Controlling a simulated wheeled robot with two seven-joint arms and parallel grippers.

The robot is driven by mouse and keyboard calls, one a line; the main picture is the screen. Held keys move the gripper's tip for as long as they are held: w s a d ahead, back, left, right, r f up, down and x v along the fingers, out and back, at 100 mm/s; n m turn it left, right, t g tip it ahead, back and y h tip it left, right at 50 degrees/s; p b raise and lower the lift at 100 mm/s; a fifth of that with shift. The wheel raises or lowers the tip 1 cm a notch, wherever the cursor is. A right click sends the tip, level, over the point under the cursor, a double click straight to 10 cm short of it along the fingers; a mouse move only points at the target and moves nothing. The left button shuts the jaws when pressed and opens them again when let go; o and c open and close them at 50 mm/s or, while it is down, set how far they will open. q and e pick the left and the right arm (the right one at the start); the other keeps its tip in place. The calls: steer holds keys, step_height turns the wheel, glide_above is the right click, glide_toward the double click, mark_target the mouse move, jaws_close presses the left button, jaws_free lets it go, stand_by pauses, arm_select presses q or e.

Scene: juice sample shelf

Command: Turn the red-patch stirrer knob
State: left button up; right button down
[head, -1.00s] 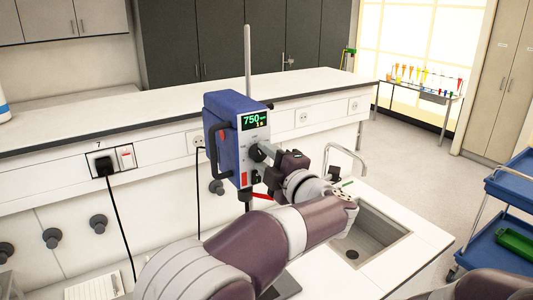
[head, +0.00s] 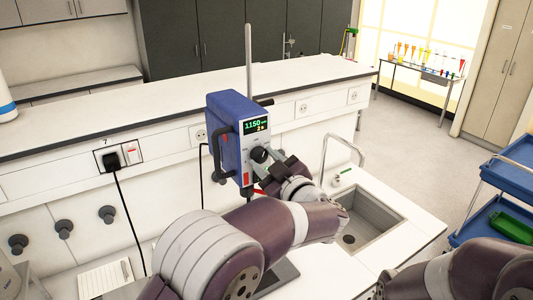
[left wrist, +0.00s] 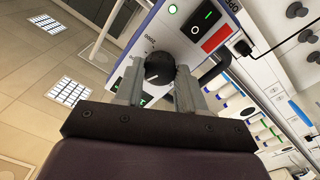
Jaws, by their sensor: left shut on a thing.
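The overhead stirrer (head: 232,118) is a blue box with a white front panel on an upright rod. Its green display reads 1150. A red patch (left wrist: 215,39) is on the panel beside a black rocker switch in the left wrist view. The round black knob (left wrist: 158,66) with a white pointer line sits between my left fingers; it also shows in the head view (head: 260,155). My left gripper (head: 270,160) is shut on the knob, with a finger on either side in the left wrist view (left wrist: 159,80). My right gripper is out of view; only part of that arm shows.
A sink (head: 365,220) with a tall tap (head: 343,145) lies right of the stirrer. A white bench ledge (head: 170,103) with sockets runs behind it. A black cord hangs at the left. A blue cart (head: 505,160) stands at far right.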

arm_select(q)
steer(key=shift+m+p, duration=0.45)
steer(key=shift+m, duration=0.25)
steer(key=shift+f, duration=0.1)
steer(key=o, duration=1.1)
steer(key=shift+c, duration=0.2)
